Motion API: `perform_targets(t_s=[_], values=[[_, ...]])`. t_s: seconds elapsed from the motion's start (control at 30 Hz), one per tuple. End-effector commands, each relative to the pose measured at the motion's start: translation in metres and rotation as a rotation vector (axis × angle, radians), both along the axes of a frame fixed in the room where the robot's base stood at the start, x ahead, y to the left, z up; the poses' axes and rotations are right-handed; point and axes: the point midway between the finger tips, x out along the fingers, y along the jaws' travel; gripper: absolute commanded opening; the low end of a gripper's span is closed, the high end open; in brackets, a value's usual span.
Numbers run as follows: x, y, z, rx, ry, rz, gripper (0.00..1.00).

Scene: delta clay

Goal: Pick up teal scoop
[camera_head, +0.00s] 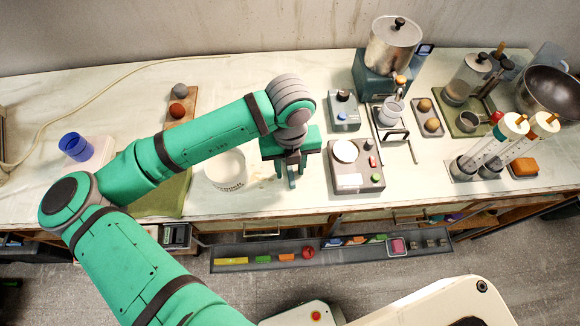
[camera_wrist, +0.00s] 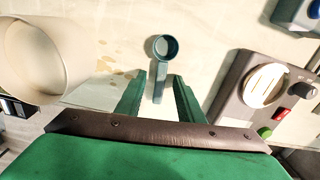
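The teal scoop (camera_wrist: 163,48) lies on the pale worktop in the wrist view, its round bowl farther off and its handle pointing back toward my gripper. My gripper (camera_wrist: 158,88) is open, with its two green fingers on either side of the handle in the picture. I see no contact, and the height of the fingers above the handle is hard to judge. In the head view my gripper (camera_head: 289,183) points down at the worktop, and I cannot make out the scoop there.
A white tub (camera_head: 226,170) stands close left of my gripper; it also shows in the wrist view (camera_wrist: 50,60). A grey scale-like device (camera_head: 356,182) with a round white plate stands to the right. A small grey-blue box (camera_head: 343,115) sits behind it. The worktop's front edge is near.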

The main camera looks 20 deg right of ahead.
Motion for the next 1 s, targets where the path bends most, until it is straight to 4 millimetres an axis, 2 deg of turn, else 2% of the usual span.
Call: perform_targets(t_s=[0.17,0.3,0.33,0.63,0.73,0.87,1.0], values=[[0.0,0.0,0.0,0.0,0.0,-0.001,0.34],[0.0,-0.001,0.0,0.0,0.0,-0.002,0.03],[0.0,-0.001,0.0,0.0,0.0,-0.002,0.0],[0.0,-0.001,0.001,0.0,-0.001,-0.002,0.0],[0.0,-0.001,0.007,0.001,-0.002,-0.002,0.0],[0.001,-0.001,0.026,-0.001,-0.004,-0.004,0.0],[0.0,-0.001,0.053,-0.001,-0.004,-0.003,0.0]])
